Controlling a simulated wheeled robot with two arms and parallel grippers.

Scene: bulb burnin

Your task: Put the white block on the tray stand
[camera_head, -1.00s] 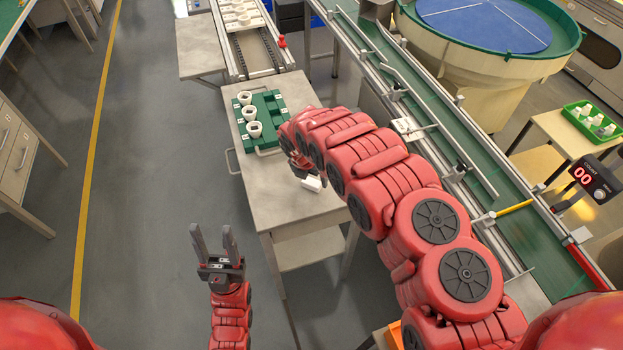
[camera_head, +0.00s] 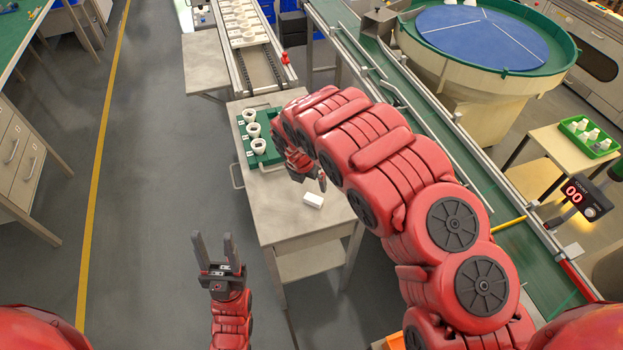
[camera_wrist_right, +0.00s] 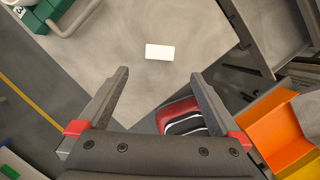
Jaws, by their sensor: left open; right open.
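The white block (camera_head: 313,200) lies flat on the grey top of the tray stand (camera_head: 290,225), near its front right part. In the right wrist view the block (camera_wrist_right: 160,52) lies clear, beyond and apart from my fingertips, with bare top around it. My right gripper (camera_head: 311,178) is open and empty above the stand, just behind the block; its fingers also show open in the right wrist view (camera_wrist_right: 158,75). My left gripper (camera_head: 213,237) is open and empty over the floor, left of the stand.
A green tray (camera_head: 266,158) with white cups sits at the back of the stand. A roller conveyor (camera_head: 262,68) lies behind it, and a green belt conveyor (camera_head: 450,140) runs along the right. An orange bin (camera_wrist_right: 270,125) shows in the right wrist view. Floor on the left is open.

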